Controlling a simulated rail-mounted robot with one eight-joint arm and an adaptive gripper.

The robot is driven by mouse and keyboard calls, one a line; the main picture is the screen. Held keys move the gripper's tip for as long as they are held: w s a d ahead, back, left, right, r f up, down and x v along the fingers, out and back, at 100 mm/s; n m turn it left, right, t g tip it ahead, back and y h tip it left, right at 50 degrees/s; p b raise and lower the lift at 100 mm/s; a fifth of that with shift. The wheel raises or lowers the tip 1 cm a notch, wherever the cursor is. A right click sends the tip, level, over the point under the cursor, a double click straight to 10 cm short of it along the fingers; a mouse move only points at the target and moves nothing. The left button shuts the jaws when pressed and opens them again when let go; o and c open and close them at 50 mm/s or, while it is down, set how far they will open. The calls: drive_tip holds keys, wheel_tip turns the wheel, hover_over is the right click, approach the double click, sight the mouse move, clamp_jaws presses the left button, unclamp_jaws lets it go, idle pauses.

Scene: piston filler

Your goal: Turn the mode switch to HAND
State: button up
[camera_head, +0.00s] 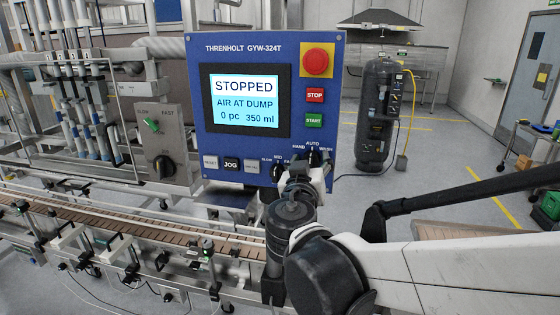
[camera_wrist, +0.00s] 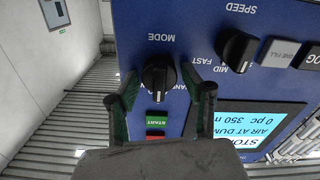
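The mode switch is a black knob on the blue control panel (camera_head: 195,60), between the labels HAND, AUTO and WASH. In the head view the knob (camera_head: 314,158) is at the panel's lower right, partly hidden by my gripper (camera_head: 305,177). In the wrist view, which is upside down, the knob (camera_wrist: 159,76) sits below the word MODE, its grip roughly vertical; I cannot read its pointer surely. My gripper (camera_wrist: 159,84) is open, with one finger on each side of the knob. Gaps show between fingers and knob; contact is not clear.
The speed knob (camera_wrist: 237,50) is close beside the mode switch. The START button (camera_head: 314,120), STOP button (camera_head: 315,95) and red emergency stop (camera_head: 317,60) are above it. The screen (camera_head: 245,100) reads STOPPED, AIR AT DUMP. A conveyor (camera_head: 130,232) runs below.

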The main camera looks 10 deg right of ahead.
drive_tip(key=c, duration=0.8)
drive_tip(key=shift+c, duration=0.2)
drive_tip(key=shift+n, duration=0.3)
drive_tip(key=n+b, duration=0.1)
drive_tip(key=n, duration=0.2)
drive_tip(key=shift+a+n, duration=0.1)
drive_tip(key=shift+n, duration=0.2)
drive_tip(key=n+b, duration=0.1)
drive_tip(key=n, duration=0.3)
drive_tip(key=shift+w+f+n, duration=0.1)
drive_tip(key=shift+n, duration=0.2)
drive_tip(key=o, duration=1.2)
drive_tip(key=shift+c, duration=0.2)
